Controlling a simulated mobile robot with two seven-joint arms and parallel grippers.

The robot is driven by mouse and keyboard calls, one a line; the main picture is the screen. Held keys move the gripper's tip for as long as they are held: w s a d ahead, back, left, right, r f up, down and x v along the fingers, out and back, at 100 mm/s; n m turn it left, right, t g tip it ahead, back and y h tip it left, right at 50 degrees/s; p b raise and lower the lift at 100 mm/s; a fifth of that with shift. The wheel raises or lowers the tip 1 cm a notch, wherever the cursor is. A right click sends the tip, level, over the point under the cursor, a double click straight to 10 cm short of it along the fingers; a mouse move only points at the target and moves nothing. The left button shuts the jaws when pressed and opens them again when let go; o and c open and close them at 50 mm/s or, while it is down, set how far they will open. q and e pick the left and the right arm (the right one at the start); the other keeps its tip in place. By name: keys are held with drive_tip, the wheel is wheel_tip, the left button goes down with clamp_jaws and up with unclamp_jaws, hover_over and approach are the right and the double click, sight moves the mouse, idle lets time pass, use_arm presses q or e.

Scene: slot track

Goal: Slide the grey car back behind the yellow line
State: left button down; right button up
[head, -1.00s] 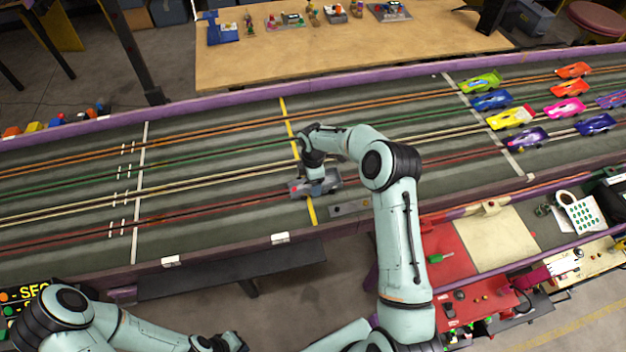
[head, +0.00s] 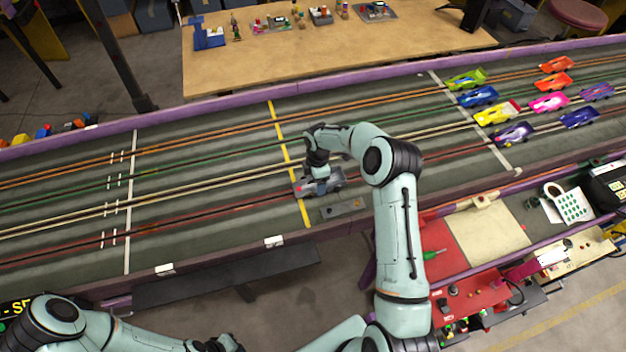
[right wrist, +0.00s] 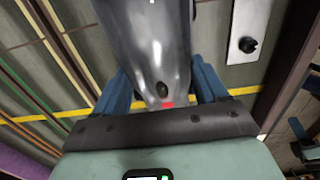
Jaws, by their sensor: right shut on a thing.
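The grey car (head: 308,188) sits on the track near its front edge, by the red slot line. My right gripper (head: 318,176) reaches down from above and is shut on it. In the right wrist view the car's shiny grey body (right wrist: 150,45) lies between the two blue fingers. The yellow line (head: 285,145) crosses the track. The car's left end, with a red spot, is at or slightly over the line; most of the body is to its right. In the wrist view the line (right wrist: 55,114) passes by that end. My left gripper (head: 228,343) is low, off the track; its fingers are unclear.
A grey plate with a dark knob (head: 343,208) lies just in front of the car, also in the wrist view (right wrist: 247,45). Several coloured cars (head: 497,112) stand at the right near a white line (head: 470,120). The track left of the yellow line is clear.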

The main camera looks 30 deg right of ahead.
drive_tip(key=shift+s+d, duration=0.2)
drive_tip(key=shift+d, duration=0.6)
drive_tip(key=shift+s+d, duration=0.15)
drive_tip(key=shift+d, duration=0.65)
drive_tip(key=o, duration=0.8)
drive_tip(key=shift+o, duration=0.2)
wheel_tip(320, 180, up, 12)
